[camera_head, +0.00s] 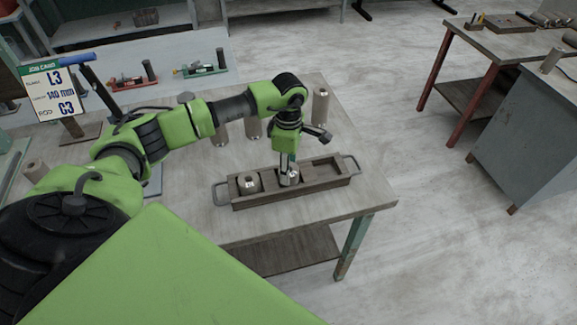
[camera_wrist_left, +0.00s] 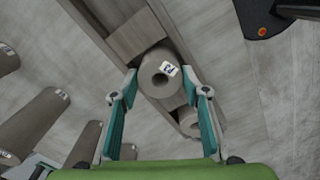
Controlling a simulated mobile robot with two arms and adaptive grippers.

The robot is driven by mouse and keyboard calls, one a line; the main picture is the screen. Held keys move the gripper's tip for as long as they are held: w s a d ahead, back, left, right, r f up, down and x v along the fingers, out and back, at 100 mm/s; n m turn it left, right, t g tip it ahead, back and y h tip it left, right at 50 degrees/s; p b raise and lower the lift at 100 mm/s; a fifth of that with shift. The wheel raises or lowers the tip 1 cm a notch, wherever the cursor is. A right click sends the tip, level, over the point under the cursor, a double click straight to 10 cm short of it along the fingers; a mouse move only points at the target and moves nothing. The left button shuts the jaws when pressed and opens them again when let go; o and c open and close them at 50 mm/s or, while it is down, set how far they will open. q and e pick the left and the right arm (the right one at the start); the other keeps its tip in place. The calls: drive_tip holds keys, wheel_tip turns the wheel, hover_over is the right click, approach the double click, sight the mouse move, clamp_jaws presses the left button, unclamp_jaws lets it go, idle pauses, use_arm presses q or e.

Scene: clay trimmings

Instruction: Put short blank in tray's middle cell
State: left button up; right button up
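The tray (camera_head: 262,204) is a brown wooden three-cell tray with a metal handle at each end, lying on the table. A short grey-brown hollow blank (camera_head: 293,174) stands in its middle cell. In the wrist view this labelled blank (camera_wrist_left: 159,73) lies between my left fingertips. My left gripper (camera_head: 287,168) points down over the middle cell, its fingers on either side of the blank with narrow gaps. Another labelled blank (camera_head: 248,183) is in the left cell; it shows partly behind the right finger in the wrist view. The right cell is empty. My right gripper is out of view.
Several taller blanks, one of them (camera_head: 320,105), stand on the table (camera_head: 345,203) behind the tray. A job card (camera_head: 52,90) at the left reads L3, 140 mm, C3. The table's front right corner is clear. A grey cabinet (camera_head: 530,135) stands apart at right.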

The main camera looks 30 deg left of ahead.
use_arm(q)
drive_tip(key=o, duration=0.3)
drive_tip(key=shift+r, duration=0.1)
wheel_tip(320, 180, up, 12)
idle(0.5)
